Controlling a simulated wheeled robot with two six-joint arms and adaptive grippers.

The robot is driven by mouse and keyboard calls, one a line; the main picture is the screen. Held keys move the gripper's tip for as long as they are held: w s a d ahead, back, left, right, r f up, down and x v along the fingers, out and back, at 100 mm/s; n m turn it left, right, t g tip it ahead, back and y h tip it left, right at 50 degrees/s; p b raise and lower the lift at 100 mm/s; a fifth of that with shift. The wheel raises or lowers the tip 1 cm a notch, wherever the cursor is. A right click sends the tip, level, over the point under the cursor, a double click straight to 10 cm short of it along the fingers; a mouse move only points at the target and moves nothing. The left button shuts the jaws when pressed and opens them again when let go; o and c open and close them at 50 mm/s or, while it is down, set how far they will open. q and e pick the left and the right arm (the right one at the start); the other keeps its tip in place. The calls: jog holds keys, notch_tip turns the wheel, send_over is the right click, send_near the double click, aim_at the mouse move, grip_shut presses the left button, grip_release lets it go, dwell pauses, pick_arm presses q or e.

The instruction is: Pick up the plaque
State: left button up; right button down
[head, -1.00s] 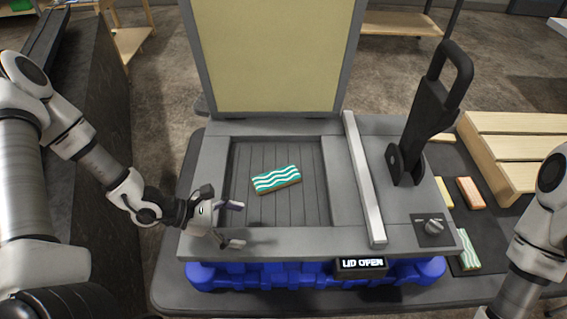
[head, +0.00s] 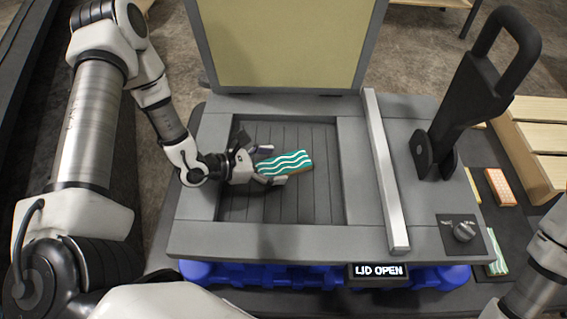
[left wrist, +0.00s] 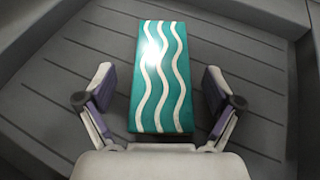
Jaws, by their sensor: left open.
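The plaque (head: 285,163) is a teal block with white wavy stripes and a brown side. It lies on the slatted floor of the console's recessed bay (head: 240,209). My left gripper (head: 268,166) is open at the plaque's left end. In the left wrist view the plaque (left wrist: 162,80) lies lengthwise between the two spread fingers (left wrist: 160,103), with a gap on each side. My right gripper is out of view; only part of my right arm shows at the lower right of the head view.
The raised lid (head: 285,40) stands behind the bay. A silver bar (head: 385,170), a black lever (head: 470,100) and a knob (head: 464,231) are to the right. A display (head: 378,271) reads "LID OPEN". An orange patterned block (head: 500,187) lies beside a wooden pallet (head: 535,145).

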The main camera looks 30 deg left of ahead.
pick_arm(q)
jog(key=shift+w+d+f, duration=0.15)
jog(key=shift+w+d, duration=0.25)
jog(key=shift+d, duration=0.25)
jog(key=shift+a+f, duration=0.1)
jog(key=shift+a, duration=0.05)
jog(key=c, duration=1.4)
